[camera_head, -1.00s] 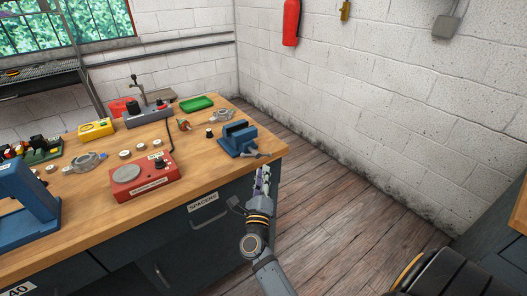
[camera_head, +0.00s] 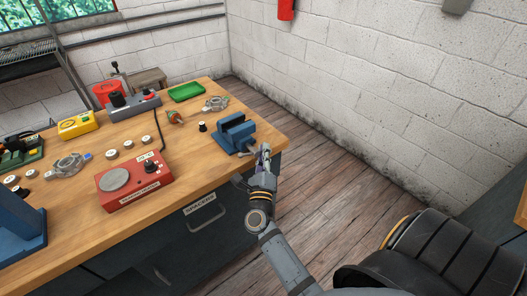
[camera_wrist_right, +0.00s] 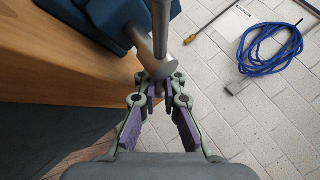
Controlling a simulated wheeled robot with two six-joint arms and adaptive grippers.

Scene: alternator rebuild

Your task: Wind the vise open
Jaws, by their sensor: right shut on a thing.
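The blue vise (camera_head: 236,133) sits at the right front corner of the wooden workbench. Its screw and handle face the front edge, and its blue body also shows at the upper left of the wrist view (camera_wrist_right: 108,18). The metal vise handle (camera_wrist_right: 162,35) runs down from the top of the wrist view, beside the round screw end. My right gripper (camera_head: 264,152) is at the bench edge, just right of the vise. In the wrist view its fingertips (camera_wrist_right: 160,88) are shut on the handle's near end, partly hiding it. My left gripper is not in view.
The workbench (camera_head: 120,220) holds a red tester (camera_head: 134,181), a green tray (camera_head: 187,92), a small black-capped part (camera_head: 202,127) and an alternator housing (camera_head: 216,103). Wooden floor (camera_head: 325,190) is clear right of the bench. A blue cable (camera_wrist_right: 268,48) shows in the wrist view.

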